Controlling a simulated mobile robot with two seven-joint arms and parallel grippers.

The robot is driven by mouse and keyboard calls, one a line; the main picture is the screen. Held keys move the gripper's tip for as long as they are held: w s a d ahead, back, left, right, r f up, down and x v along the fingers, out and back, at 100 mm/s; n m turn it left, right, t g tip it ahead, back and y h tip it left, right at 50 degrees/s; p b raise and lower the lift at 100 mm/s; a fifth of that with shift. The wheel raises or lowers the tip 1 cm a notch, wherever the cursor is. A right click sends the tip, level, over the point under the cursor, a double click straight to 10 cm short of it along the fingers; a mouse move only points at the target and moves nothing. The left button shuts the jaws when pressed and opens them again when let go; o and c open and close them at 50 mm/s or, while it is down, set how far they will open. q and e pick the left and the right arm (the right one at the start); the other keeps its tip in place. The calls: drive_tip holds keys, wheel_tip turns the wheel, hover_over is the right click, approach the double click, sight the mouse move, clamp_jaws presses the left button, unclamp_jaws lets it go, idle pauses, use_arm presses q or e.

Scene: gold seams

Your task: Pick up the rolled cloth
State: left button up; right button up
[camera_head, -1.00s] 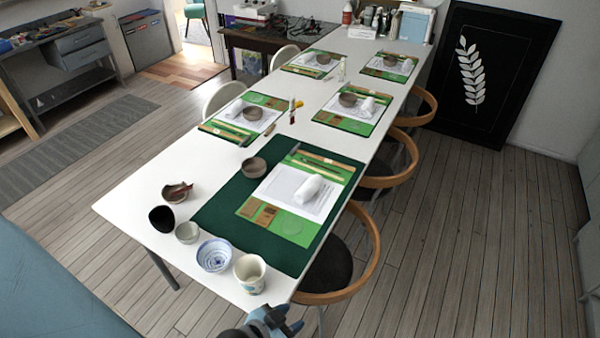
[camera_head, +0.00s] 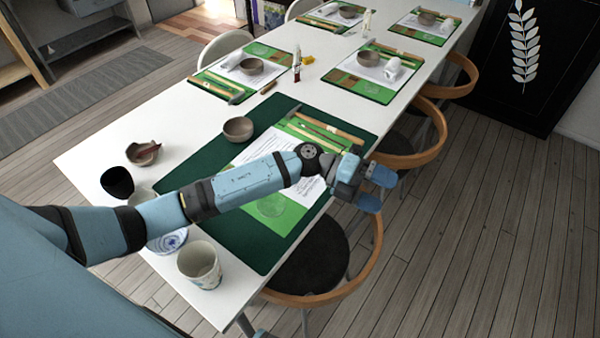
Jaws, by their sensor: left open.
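My left arm reaches in from the left across the near end of the white table. My left gripper (camera_head: 377,190) is open and empty. In the picture it lies past the right edge of the dark green mat (camera_head: 225,205), over the chair and floor. The white rolled cloth that lay on the near mat's paper sheet (camera_head: 308,192) is not visible now; my arm covers that area. Another white rolled cloth (camera_head: 392,69) lies on the farther right place setting. My right gripper is not in view.
A patterned cup (camera_head: 199,265), a blue-white bowl (camera_head: 168,241) partly hidden by my arm, a black cup (camera_head: 117,182) and a brown bowl (camera_head: 143,153) stand at the near left. A grey-brown bowl (camera_head: 238,129) sits at the mat's far left. A wooden chair (camera_head: 315,255) stands at the right edge.

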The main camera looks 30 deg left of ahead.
use_arm(q)
drive_tip(key=w+a+f+m+g+y+b, duration=0.2)
drive_tip(key=w+a+f+m+y+b, duration=0.1)
drive_tip(key=w+a+f+m+y, duration=0.15)
drive_tip(key=w+a+n+t+y+b, duration=0.1)
drive_tip(key=w+a+y+b, duration=0.35)
drive_tip(key=a, duration=0.65)
drive_tip(key=w+a+t+y+b, duration=0.1)
drive_tip(key=w+a+y, duration=0.4)
drive_tip(key=a+y, duration=0.4)
drive_tip(key=shift+h, duration=0.7)
drive_tip(key=f, duration=0.4)
drive_tip(key=a+f+b, duration=0.1)
drive_tip(key=f, duration=0.1)
drive_tip(key=shift+a+f, duration=0.1)
drive_tip(key=shift+f, duration=0.3)
drive_tip(key=f, duration=0.2)
drive_tip(key=f+b, duration=0.1)
drive_tip(key=f, duration=0.1)
drive_tip(key=shift+s+f, duration=0.2)
drive_tip(key=shift+f, duration=0.5)
drive_tip(key=c, duration=0.8)
drive_tip(key=shift+c, duration=0.9)
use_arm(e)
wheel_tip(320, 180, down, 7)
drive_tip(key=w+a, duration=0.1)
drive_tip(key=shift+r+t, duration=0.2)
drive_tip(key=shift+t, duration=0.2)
